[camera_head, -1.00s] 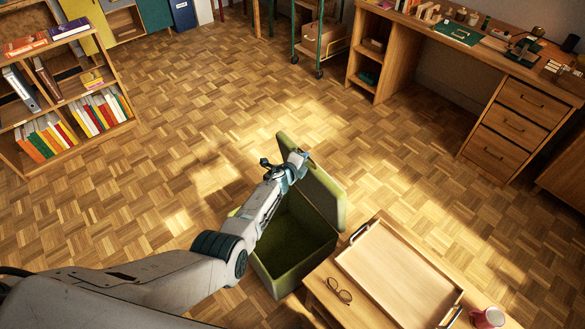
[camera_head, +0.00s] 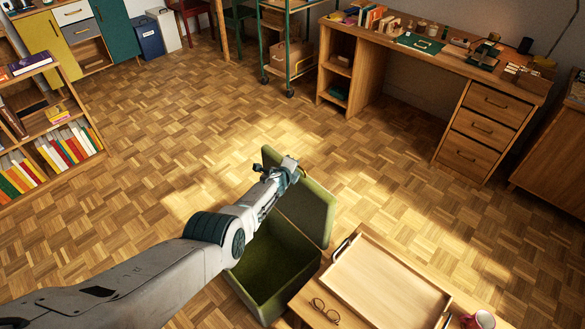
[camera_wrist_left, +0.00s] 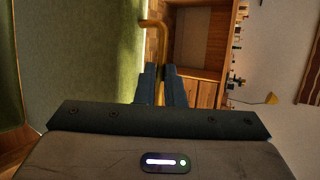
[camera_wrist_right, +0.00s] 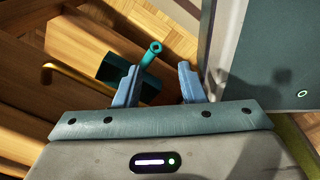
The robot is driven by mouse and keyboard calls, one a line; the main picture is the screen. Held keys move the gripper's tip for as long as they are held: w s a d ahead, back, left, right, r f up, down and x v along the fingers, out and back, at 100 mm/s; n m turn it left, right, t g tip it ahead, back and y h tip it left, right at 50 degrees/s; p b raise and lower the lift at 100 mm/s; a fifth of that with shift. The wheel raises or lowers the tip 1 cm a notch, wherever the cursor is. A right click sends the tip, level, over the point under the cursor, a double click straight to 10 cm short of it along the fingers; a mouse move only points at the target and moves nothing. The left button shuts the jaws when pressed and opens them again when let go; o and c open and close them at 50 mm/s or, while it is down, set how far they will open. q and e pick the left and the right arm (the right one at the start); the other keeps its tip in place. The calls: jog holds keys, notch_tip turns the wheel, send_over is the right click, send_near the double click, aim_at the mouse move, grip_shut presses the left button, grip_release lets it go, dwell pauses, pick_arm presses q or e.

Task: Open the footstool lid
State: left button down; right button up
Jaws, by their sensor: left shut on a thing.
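The green footstool (camera_head: 237,281) stands on the parquet floor with its dark green inside exposed. Its lid (camera_head: 311,203) is raised steeply on the right side of the box. My left gripper (camera_head: 291,168) is at the lid's upper edge.
A wooden table with a tray (camera_head: 390,285), glasses (camera_head: 325,311) and a red mug (camera_head: 478,320) stands right of the footstool. A desk (camera_head: 465,140) is at the back right, a bookshelf (camera_head: 45,140) at the left. The floor behind is clear.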

pick_arm(q)
jog(key=shift+w+d+r, duration=0.1)
jog(key=shift+w+r, duration=0.25)
jog(key=shift+r, duration=0.25)
jog(key=c, duration=1.5)
grip_release()
jog(key=shift+s, duration=0.25)
jog(key=shift+f, duration=0.15)
jog(key=shift+s, duration=0.1)
jog(key=p+v, duration=1)
jog(key=p, duration=0.3)
jog(key=shift+s, duration=0.35)
